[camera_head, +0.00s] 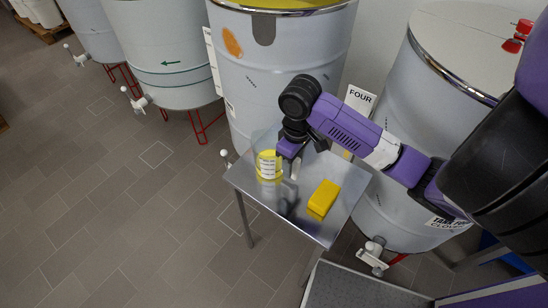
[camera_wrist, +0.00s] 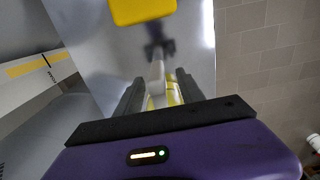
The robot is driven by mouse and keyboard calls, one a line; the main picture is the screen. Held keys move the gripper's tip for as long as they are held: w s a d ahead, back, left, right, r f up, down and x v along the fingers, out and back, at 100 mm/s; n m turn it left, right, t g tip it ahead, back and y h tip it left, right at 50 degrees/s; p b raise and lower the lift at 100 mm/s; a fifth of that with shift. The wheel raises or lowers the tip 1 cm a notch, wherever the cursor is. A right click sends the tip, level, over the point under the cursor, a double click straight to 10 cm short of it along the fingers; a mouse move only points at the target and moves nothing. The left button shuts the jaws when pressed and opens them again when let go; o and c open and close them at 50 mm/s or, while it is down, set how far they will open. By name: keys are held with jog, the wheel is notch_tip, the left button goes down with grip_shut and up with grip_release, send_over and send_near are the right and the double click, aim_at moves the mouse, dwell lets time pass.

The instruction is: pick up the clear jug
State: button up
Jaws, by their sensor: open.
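The clear jug (camera_head: 268,165) stands on the left part of a small metal table (camera_head: 255,190), with yellow and a printed white label showing on it. My gripper (camera_head: 291,162) is at the jug's right side, pointing down and close to it. In the wrist view my gripper (camera_wrist: 160,82) is open, with a dark finger on each side. A pale upright piece, perhaps the jug's handle, and part of the yellow jug (camera_wrist: 174,94) show between the fingers. I cannot tell whether either finger touches it. The rest of the jug is hidden by my gripper body.
A yellow block (camera_head: 324,198) lies on the table to the right; it is at the top of the wrist view (camera_wrist: 142,10). Large pale tanks (camera_head: 275,75) stand close behind, one (camera_head: 400,150) at the right. Tiled floor (camera_head: 120,220) is open at left.

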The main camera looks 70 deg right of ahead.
aim_at(294, 171)
jog(key=shift+s+d+f, duration=0.1)
jog(key=shift+s+f, duration=0.05)
jog(key=shift+f, duration=1.75)
grip_shut()
